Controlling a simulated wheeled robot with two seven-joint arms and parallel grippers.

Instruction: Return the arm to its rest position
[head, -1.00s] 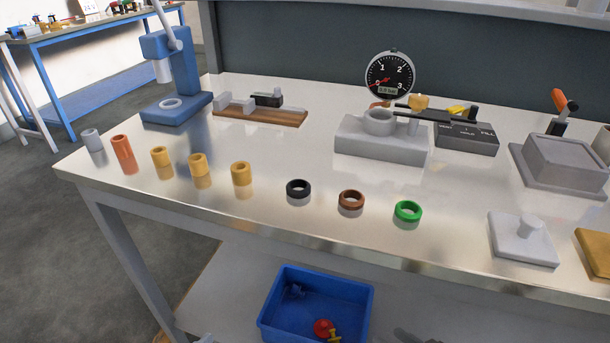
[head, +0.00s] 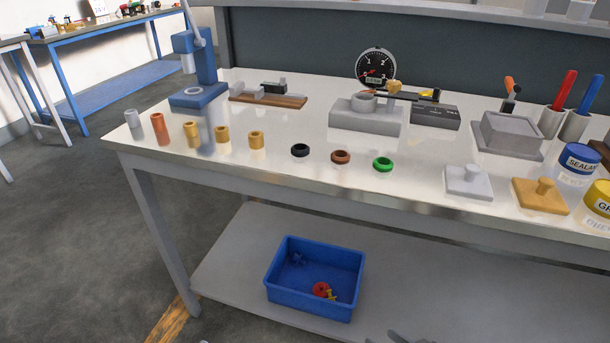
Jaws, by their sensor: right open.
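My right gripper (head: 408,337) shows only as a dark grey tip at the bottom edge, below the bench and in front of the lower shelf. It is open, and I see nothing held in it; most of it is cut off by the frame. A small grey piece at the bottom edge, likely the tip of my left gripper (head: 203,341), is too cropped to show its jaws. Both are well below the workbench top (head: 290,180) and apart from the parts on it.
A row of bushings (head: 222,134) and rings (head: 340,157) lies along the bench's front edge. A blue bin (head: 314,250) with small parts sits on the lower shelf (head: 230,262).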

